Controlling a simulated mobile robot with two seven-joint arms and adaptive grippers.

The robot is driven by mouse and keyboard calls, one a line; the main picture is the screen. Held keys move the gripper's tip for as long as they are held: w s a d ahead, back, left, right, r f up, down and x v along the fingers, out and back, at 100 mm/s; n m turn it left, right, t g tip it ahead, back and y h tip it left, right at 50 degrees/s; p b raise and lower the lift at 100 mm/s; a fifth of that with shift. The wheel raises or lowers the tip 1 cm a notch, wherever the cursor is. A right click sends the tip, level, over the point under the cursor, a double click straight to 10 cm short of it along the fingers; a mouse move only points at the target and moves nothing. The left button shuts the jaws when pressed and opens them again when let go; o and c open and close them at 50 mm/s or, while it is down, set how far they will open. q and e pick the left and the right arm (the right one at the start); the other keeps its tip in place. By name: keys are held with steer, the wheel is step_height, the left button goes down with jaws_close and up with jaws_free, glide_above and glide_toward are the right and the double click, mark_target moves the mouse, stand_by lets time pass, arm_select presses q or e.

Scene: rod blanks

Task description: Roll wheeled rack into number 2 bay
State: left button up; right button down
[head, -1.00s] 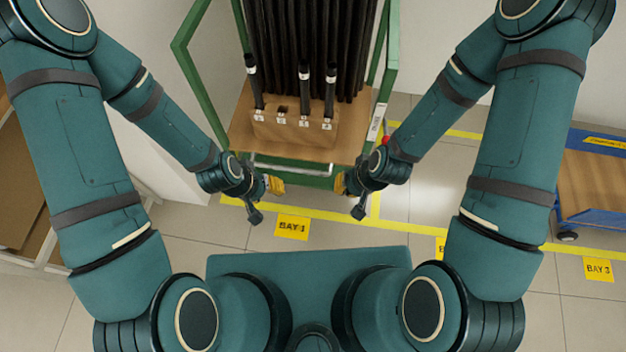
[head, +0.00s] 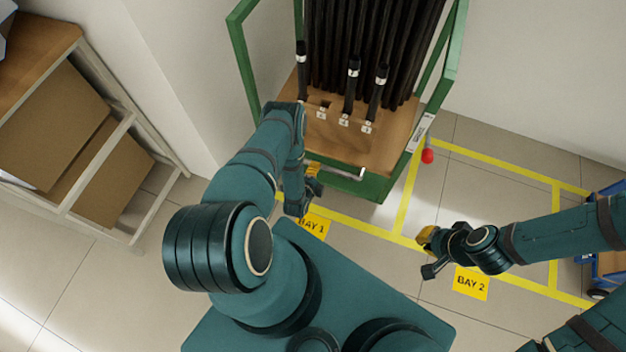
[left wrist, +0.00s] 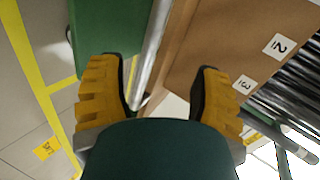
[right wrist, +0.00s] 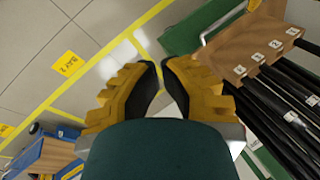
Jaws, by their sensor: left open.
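The wheeled rack (head: 245,62) has a green frame, a wooden base and many upright black rods. It stands against the wall behind the BAY 1 label (head: 312,226). Its pale handle bar (head: 335,170) runs along the front. My left gripper (head: 316,183) is open at the bar's left end; in the left wrist view the bar (left wrist: 152,45) shows between and beyond the fingers (left wrist: 160,85). My right gripper (head: 426,240) is apart from the rack, above the floor near the BAY 2 label (head: 471,282). Its fingertips (right wrist: 160,66) nearly meet, with nothing between them. The rack's wheels are hidden.
Number 2 bay's floor (head: 480,190), inside yellow lines, is clear right of the rack. A red knob (head: 428,156) sticks out at the rack's right side. A blue cart (head: 606,262) stands at the far right. A shelf with cardboard boxes (head: 50,125) is at the left.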

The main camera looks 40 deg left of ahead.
arm_select(q)
steer(key=shift+m+t, duration=0.5)
steer(key=shift+m, duration=0.3)
steer(key=w+f+b, duration=0.1)
steer(key=w+b, duration=0.1)
steer(key=w+a+f+b, duration=0.1)
steer(key=w+f+b, duration=0.1)
steer(key=w+a+f+b, duration=0.1)
steer(key=w+f+b, duration=0.1)
steer(key=shift+f, duration=0.2)
steer(key=shift+w+a+b, duration=0.1)
steer(key=shift+w+b, duration=0.2)
steer(key=shift+w, duration=0.1)
jaws_close()
